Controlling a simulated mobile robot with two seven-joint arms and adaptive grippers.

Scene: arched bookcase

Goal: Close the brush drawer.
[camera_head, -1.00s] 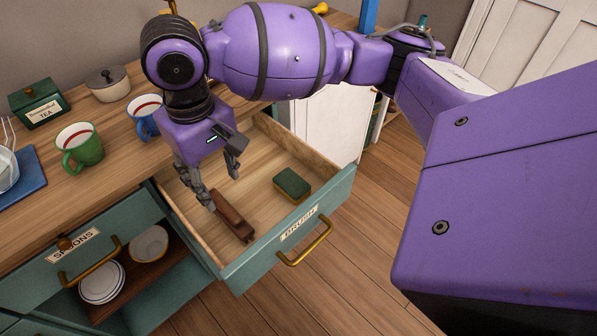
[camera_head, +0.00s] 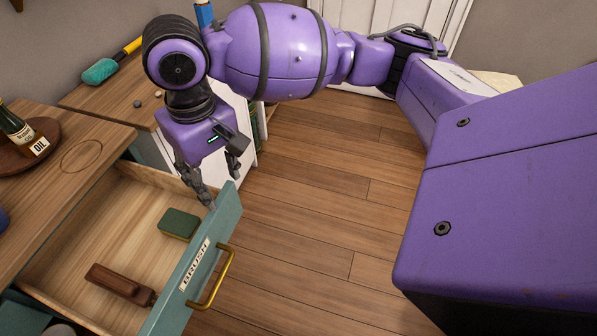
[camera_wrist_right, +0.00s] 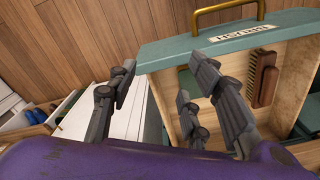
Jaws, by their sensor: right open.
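The brush drawer is pulled open; its teal front (camera_head: 205,250) carries a BRUSH label and a brass handle (camera_head: 222,280). Inside lie a brown brush (camera_head: 120,284) and a green sponge block (camera_head: 179,224). My right gripper (camera_head: 222,184) is open and empty at the drawer's far corner, by the end of the front panel. In the right wrist view the spread fingers (camera_wrist_right: 165,62) are on either side of the drawer front's end (camera_wrist_right: 175,50); contact cannot be told. The brush (camera_wrist_right: 263,78) shows at right there. My left gripper is not in view.
A wooden counter (camera_head: 65,145) with an oil bottle (camera_head: 18,128) on a round board stands at left. Behind it is another wooden top (camera_head: 120,98) with a teal-headed brush (camera_head: 100,71). Wooden floor (camera_head: 310,220) is clear right of the drawer.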

